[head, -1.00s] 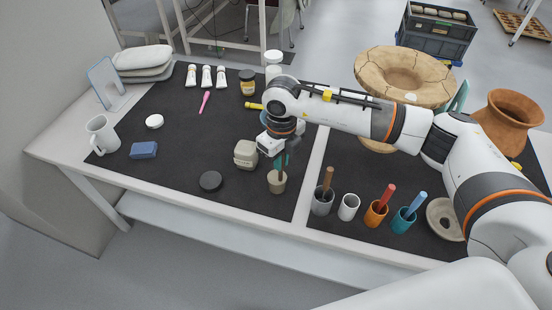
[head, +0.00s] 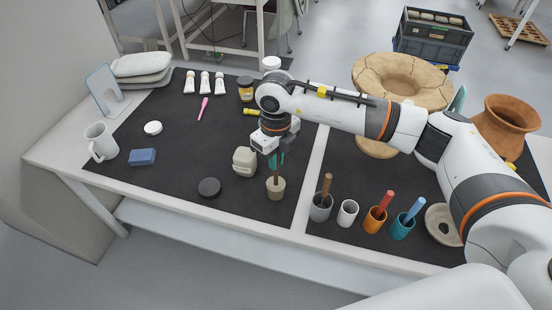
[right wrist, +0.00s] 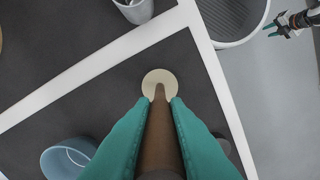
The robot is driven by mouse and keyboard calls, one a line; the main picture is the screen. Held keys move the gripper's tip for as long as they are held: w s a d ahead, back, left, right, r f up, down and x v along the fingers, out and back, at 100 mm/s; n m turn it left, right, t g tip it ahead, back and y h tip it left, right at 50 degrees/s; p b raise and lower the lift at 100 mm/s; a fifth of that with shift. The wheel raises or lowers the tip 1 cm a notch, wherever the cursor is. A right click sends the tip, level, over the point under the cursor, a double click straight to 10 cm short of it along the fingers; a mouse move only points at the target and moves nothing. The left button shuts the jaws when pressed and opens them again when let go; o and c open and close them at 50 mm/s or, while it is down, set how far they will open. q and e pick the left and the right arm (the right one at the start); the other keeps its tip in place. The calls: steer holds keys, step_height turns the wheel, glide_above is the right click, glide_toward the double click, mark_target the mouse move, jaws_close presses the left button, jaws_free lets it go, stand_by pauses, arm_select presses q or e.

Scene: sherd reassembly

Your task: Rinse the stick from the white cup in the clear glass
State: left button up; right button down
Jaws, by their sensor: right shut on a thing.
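My right gripper (head: 277,160) is shut on a brown stick (head: 276,175), held upright. The stick's lower end is at the mouth of a small beige cup (head: 275,189); its tip inside is hidden. The right wrist view shows the stick (right wrist: 160,125) between teal fingers, running down to the beige cup (right wrist: 150,78). The white cup (head: 347,213) stands empty to the right. A pale, see-through glass (right wrist: 62,160) shows at the lower left of the right wrist view; I cannot make it out in the head view. My left gripper (right wrist: 275,26) is off the table, apparently open and empty.
A grey cup (head: 320,208), an orange cup (head: 374,221) and a teal cup (head: 402,227) hold sticks on the right. A beige jar (head: 245,161) and a black disc (head: 209,188) stand close left of the beige cup.

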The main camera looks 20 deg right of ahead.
steer(key=shift+r+p, duration=1.3)
steer(key=shift+r, duration=1.95)
steer(key=shift+r+p, duration=0.7)
steer(key=shift+r, duration=0.85)
